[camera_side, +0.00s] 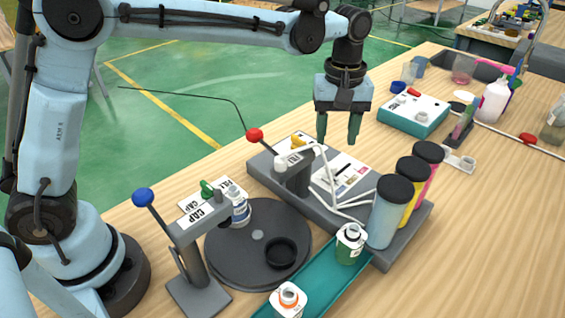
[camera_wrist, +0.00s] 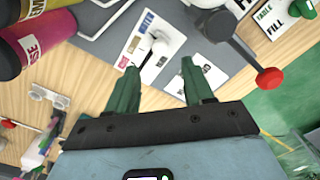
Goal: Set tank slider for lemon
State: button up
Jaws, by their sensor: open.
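The tank slider panel, a white plate with a dark slot and small labels, lies on the grey dispenser base and shows in the side view (camera_side: 346,173) and the wrist view (camera_wrist: 136,44). A pale slider knob (camera_wrist: 160,46) stands over it in the wrist view. My gripper (camera_side: 338,139) is open and empty above the panel, fingers pointing down. In the wrist view its green fingers (camera_wrist: 160,85) straddle the knob's line, apart from it. Blue (camera_side: 388,222), yellow (camera_side: 409,192) and pink (camera_side: 428,160) tanks with black caps stand beside it. The pink one reads partly "ROSE"; the yellow label is cut off.
A red-knobbed lever (camera_side: 255,135) and blue-knobbed lever (camera_side: 143,197) rise at the left. A dark turntable (camera_side: 228,252) holds a bottle. Two bottles stand on the teal conveyor (camera_side: 325,270). White tubes (camera_side: 335,200) run near the panel. A teal-sided box (camera_side: 414,111) stands behind.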

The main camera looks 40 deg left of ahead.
aim_at(332, 165)
notch_tip(332, 165, down, 7)
jog(key=shift+f, duration=0.1)
dwell(0.4)
grip_shut()
